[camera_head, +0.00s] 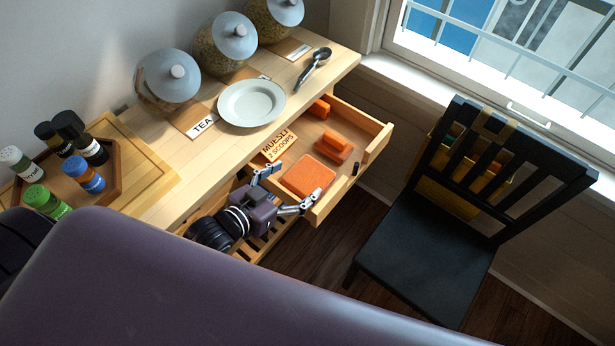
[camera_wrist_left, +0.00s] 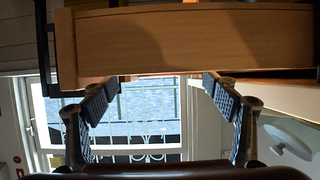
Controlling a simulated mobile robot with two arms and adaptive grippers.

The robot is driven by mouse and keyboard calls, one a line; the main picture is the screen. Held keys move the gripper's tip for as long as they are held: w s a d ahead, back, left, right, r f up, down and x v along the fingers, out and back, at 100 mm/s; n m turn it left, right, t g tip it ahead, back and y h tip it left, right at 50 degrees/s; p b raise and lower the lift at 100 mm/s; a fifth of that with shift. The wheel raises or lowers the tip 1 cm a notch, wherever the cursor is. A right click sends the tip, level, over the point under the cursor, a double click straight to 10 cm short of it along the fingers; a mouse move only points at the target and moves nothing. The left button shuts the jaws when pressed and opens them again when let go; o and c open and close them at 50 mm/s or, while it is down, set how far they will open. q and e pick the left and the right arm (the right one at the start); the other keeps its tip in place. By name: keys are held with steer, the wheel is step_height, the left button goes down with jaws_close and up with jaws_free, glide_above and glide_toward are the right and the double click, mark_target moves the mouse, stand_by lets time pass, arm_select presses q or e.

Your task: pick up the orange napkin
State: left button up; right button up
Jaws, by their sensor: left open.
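The orange napkin (camera_head: 309,175) is a flat orange square lying in the front part of the open wooden drawer (camera_head: 377,146). My left gripper (camera_head: 295,185) is open, with its two fingers spread at the near-left side of the drawer by the napkin. In the head view the napkin looks apart from the fingers; I cannot tell the height between them. In the left wrist view the open gripper (camera_wrist_left: 161,87) has nothing between its fingers, and a wooden drawer panel (camera_wrist_left: 190,42) spans the top. The napkin does not show there. My right gripper is not in view.
A plate (camera_head: 251,103), jars (camera_head: 168,76) and a spoon (camera_head: 314,68) rest on the counter above. A black chair (camera_head: 430,240) stands to the right.

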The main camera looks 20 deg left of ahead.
mark_target(312, 171)
arm_select(q)
steer(key=shift+w+d+f, duration=0.35)
steer(key=shift+w+f, duration=0.35)
steer(key=shift+w, duration=0.15)
steer(key=shift+w+d+f, duration=0.1)
steer(key=shift+w+f, duration=0.1)
steer(key=shift+w, duration=0.1)
steer(key=shift+w+d, duration=0.1)
steer(key=shift+w, duration=0.1)
steer(key=p+x, duration=0.1)
steer(key=x, duration=0.3)
steer(key=shift+w+f, duration=0.2)
steer(key=shift+w, duration=0.1)
steer(key=shift+c, duration=0.2)
steer(key=c, duration=0.8)
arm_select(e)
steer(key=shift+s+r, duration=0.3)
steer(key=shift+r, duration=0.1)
